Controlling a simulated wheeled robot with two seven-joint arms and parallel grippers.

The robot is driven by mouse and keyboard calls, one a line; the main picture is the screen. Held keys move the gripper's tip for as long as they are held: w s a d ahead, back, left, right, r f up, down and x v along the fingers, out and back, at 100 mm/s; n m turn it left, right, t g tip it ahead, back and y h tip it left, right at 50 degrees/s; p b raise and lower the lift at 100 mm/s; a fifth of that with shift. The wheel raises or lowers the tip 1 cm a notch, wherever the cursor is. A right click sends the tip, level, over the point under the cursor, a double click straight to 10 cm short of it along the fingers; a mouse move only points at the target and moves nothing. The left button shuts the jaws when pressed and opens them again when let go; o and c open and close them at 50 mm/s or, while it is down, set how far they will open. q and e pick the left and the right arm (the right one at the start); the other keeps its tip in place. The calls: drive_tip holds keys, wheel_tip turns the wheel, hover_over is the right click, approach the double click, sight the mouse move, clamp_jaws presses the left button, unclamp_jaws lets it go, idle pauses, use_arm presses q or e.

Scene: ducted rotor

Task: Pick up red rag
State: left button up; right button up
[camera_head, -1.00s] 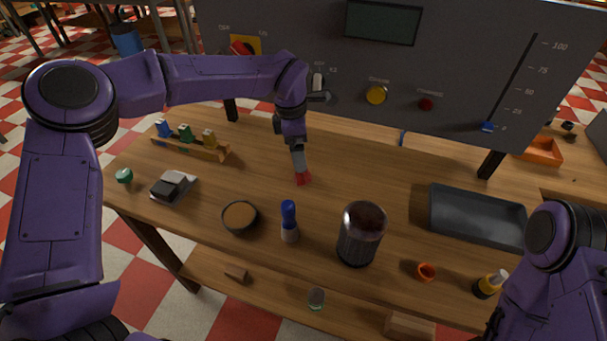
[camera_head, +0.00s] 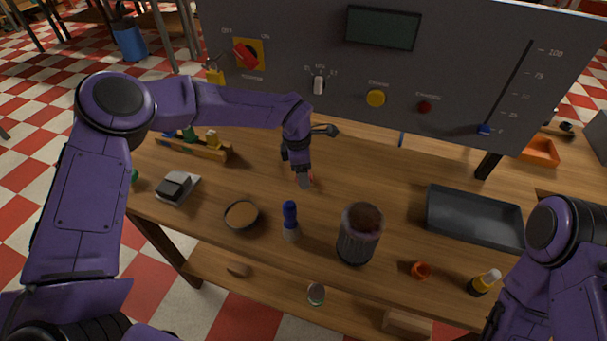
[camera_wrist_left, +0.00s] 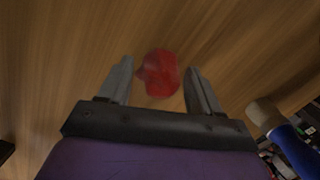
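The red rag (camera_wrist_left: 160,73) lies crumpled on the wooden table and shows in the left wrist view, just past and between the fingertips. In the head view only a small bit of red (camera_head: 312,177) shows beside my left gripper (camera_head: 304,181), which hides most of the rag. My left gripper also shows in the left wrist view (camera_wrist_left: 160,82), with its two fingers apart and the space between them empty. It points down over the table, close to the rag. My right gripper is not in view; only part of my right arm shows at the lower right.
A blue-capped bottle (camera_head: 290,221) stands near the left gripper, with a bowl (camera_head: 242,215) and a dark mesh cylinder (camera_head: 358,236) close by. A black tray (camera_head: 474,218) lies to the right. A grey control panel (camera_head: 450,70) rises behind the table.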

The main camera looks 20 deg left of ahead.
use_arm(q)
drive_tip(key=shift+r, duration=0.3)
wheel_tip(320, 180, up, 9)
drive_tip(key=shift+r+b, duration=0.2)
drive_tip(key=shift+b, duration=0.85)
